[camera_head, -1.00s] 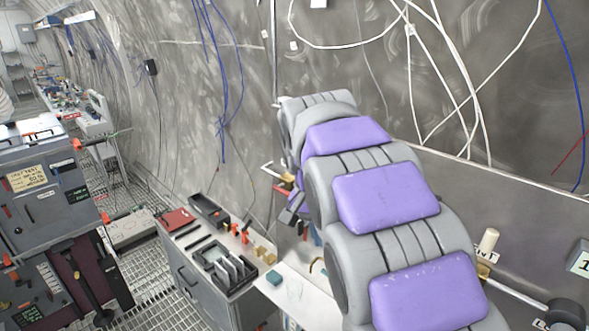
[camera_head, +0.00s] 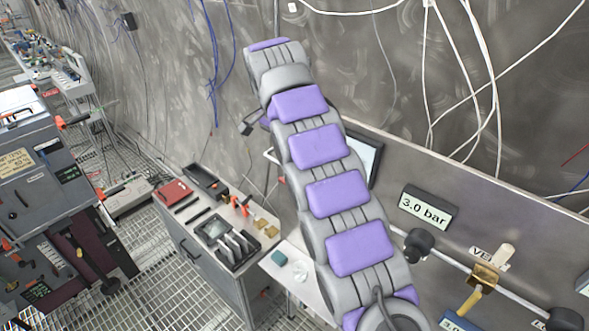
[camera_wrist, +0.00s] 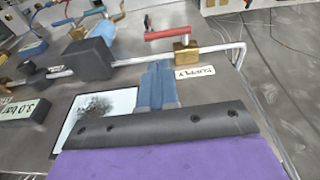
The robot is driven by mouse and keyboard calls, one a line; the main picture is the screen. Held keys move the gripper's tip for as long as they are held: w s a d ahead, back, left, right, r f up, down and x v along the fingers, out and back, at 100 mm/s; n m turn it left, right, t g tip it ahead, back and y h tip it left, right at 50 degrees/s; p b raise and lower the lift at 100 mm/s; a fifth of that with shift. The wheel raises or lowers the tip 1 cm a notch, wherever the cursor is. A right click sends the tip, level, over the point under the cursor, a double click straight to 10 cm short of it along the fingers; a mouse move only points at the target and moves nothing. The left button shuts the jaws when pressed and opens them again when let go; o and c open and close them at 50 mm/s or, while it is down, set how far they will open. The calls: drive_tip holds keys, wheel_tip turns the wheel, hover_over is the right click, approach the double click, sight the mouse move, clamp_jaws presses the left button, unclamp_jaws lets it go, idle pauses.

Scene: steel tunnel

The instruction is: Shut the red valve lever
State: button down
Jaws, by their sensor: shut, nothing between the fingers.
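In the wrist view, a red lever (camera_wrist: 170,33) lies roughly level across the top of a brass valve body (camera_wrist: 186,54) on a silver pipe. In the head view my grey and purple arm hides the gripper, and I cannot make out the red lever.
A dark-framed screen (camera_wrist: 100,112) lies left of my fingers. A dark block (camera_wrist: 88,60) sits on the pipe. In the head view, a 3.0 bar display (camera_head: 426,207) and a brass valve (camera_head: 485,275) are right of my arm. A cluttered cabinet (camera_head: 222,235) stands left.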

wheel_tip(320, 180, down, 14)
drive_tip(key=w+d+b, duration=0.1)
drive_tip(key=w+b, duration=0.1)
drive_tip(key=b, duration=0.1)
drive_tip(key=shift+w+d+r, duration=0.15)
drive_tip(key=shift+d+r, duration=0.1)
drive_tip(key=shift+d, duration=0.15)
idle(0.5)
drive_tip(key=shift+d, duration=0.1)
drive_tip(key=shift+d+f+t+b, duration=0.15)
drive_tip(key=shift+t+b, duration=0.15)
drive_tip(key=shift+b, duration=0.4)
